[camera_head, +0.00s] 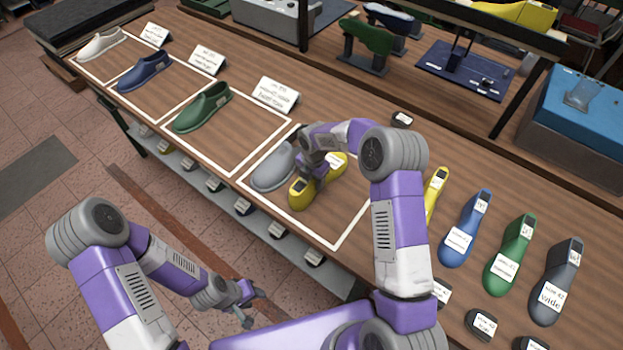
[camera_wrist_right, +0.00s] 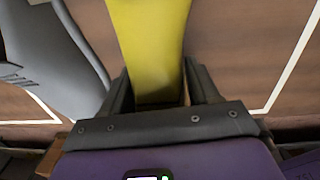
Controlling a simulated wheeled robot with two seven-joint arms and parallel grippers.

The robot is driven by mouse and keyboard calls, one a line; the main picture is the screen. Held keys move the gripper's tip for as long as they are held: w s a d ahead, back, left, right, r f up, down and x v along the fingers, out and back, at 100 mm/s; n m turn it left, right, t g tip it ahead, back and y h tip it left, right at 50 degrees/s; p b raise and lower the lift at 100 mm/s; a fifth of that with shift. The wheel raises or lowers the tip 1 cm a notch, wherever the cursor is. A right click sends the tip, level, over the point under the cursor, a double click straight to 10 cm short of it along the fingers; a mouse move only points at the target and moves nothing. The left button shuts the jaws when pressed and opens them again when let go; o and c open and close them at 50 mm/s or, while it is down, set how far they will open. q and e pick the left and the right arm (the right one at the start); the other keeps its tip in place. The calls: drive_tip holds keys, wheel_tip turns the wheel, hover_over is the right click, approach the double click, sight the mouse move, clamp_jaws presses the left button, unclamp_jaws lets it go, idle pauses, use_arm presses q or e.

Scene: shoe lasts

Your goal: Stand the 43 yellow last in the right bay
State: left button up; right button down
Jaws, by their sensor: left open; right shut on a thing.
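A yellow last (camera_head: 301,196) is in the right bay (camera_head: 352,226), just right of a grey shoe (camera_head: 272,166). My right gripper (camera_head: 316,172) is shut on it from above. The right wrist view shows the yellow last (camera_wrist_right: 150,45) between the two dark fingers (camera_wrist_right: 157,88). Its underside is hidden, so I cannot tell whether it touches the table. Its label is too small to read for a size. My left gripper (camera_head: 243,308) is open and empty, low in front of the table.
A white shoe (camera_head: 103,43), a blue shoe (camera_head: 145,73) and a green shoe (camera_head: 203,107) stand in bays to the left. Another yellow last (camera_head: 436,192), partly behind my arm, and blue (camera_head: 464,230), green (camera_head: 508,256) and grey (camera_head: 556,282) lasts stand on the right.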

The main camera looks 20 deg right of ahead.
drive_tip(key=shift+f, duration=0.1)
idle(0.3)
drive_tip(key=shift+c, duration=1.3)
unclamp_jaws()
drive_tip(key=shift+o, duration=0.4)
drive_tip(key=shift+f, duration=0.1)
drive_tip(key=shift+s+d+r, duration=0.1)
drive_tip(key=shift+s+r, duration=0.05)
drive_tip(key=shift+r, duration=3.75)
